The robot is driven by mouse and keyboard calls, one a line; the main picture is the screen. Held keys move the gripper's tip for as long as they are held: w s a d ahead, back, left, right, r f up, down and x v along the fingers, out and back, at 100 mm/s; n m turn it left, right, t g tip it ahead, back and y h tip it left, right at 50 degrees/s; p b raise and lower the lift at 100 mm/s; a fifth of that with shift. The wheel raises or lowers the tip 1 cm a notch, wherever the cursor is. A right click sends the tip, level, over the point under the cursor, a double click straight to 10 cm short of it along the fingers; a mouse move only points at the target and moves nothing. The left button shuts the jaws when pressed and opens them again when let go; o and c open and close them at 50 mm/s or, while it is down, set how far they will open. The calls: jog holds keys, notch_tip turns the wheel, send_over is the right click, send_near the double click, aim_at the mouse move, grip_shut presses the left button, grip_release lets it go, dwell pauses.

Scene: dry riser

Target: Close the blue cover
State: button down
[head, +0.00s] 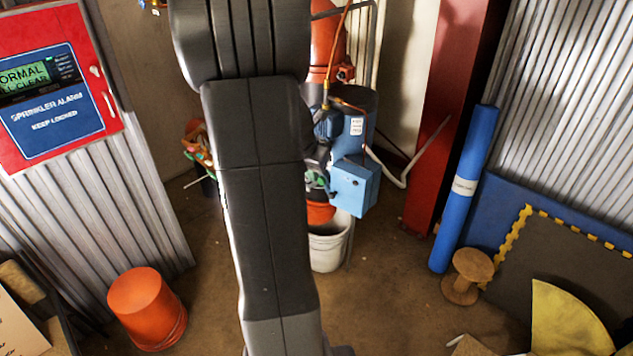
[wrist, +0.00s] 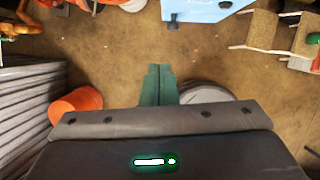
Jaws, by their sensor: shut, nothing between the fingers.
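A light blue box (head: 355,187), whose front face looks like the blue cover, is on the blue pump unit right of my arm in the head view. I cannot tell whether it is open or shut. In the wrist view a light blue panel (wrist: 205,10) with small dark fittings shows at the top edge, partly cut off. My gripper's green fingers (wrist: 158,72) are together and empty, pointing toward the panel, with a gap of floor between. In the head view my arm hides part of the pump area.
A white bucket (head: 328,248) stands below the blue box. An orange bucket (head: 147,307) is on the floor at left, below a red sprinkler alarm panel (head: 45,80). A blue roll (head: 466,190) leans at right beside a wooden spool (head: 467,276). Open floor lies between.

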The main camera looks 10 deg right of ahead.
aim_at(336, 186)
jog(key=shift+m, duration=0.7)
jog(key=w+d+f+b, duration=0.1)
jog(key=d+f, duration=0.1)
jog(key=d+f+b, duration=0.2)
jog(key=f, duration=0.1)
jog(key=w+d+f+b, duration=0.1)
jog(key=d+f+b, duration=0.1)
jog(key=shift+w+f, duration=0.3)
jog(key=shift+f, duration=0.1)
jog(key=shift+w+d, duration=0.3)
jog(key=shift+d, duration=0.05)
jog(key=shift+w+r+p, duration=0.1)
jog(key=shift+w+p, duration=0.1)
jog(key=shift+p, duration=0.15)
jog(key=shift+w+d+p, duration=0.1)
jog(key=shift+w+p, duration=0.4)
jog(key=shift+p, duration=0.25)
jog(key=shift+w, duration=0.15)
